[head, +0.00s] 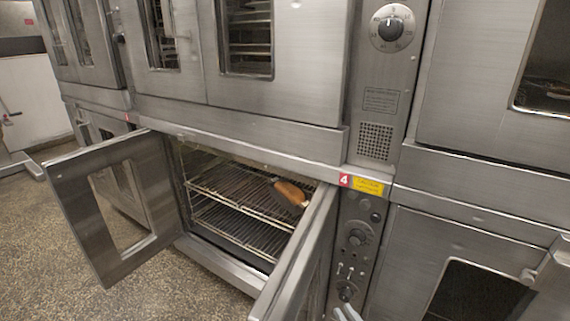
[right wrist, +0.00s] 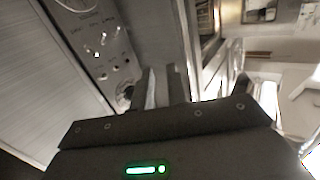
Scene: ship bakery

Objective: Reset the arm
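My right gripper (head: 347,313) just shows at the bottom edge of the head view, in front of the oven's control panel and right of the right oven door. In the right wrist view its two dark fingers (right wrist: 163,72) stand a little apart, with nothing held between them. My left gripper is in neither view.
The lower oven's left door (head: 80,215) and right door (head: 290,270) stand open. A brown loaf-like item (head: 289,193) lies on the upper wire rack (head: 235,190). The control panel (head: 355,235) is beside the right door. Speckled floor is clear at left.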

